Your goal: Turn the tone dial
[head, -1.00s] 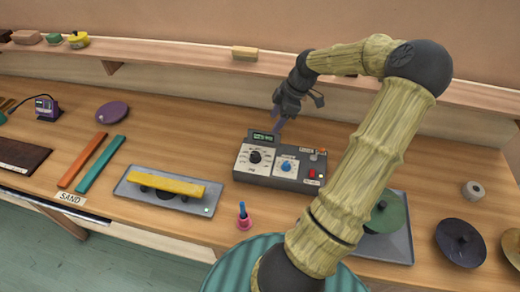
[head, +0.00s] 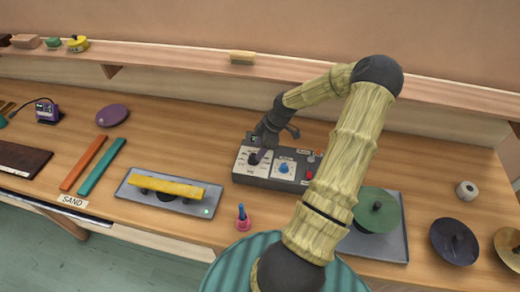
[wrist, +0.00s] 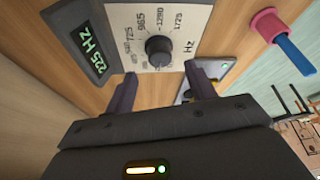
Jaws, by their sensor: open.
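The tone dial (wrist: 158,50) is a round black knob on a pale panel with a printed Hz scale, in the wrist view. It sits on a grey control box (head: 268,182) in the middle of the bench. A green display (wrist: 88,50) beside it reads 225 HZ. My gripper (wrist: 163,88) is open and empty, its two dark fingers apart on either side of the dial's line and just short of it in the picture. In the head view my gripper (head: 262,150) is above the box's left part and partly hides the dial. Contact with the knob is not visible.
A blue knob (head: 284,168) and a red button (head: 309,175) are on the same box. A pink and blue object (head: 243,218) stands in front. A grey tray with a yellow bar (head: 166,186) lies left, and a green disc (head: 378,208) lies right.

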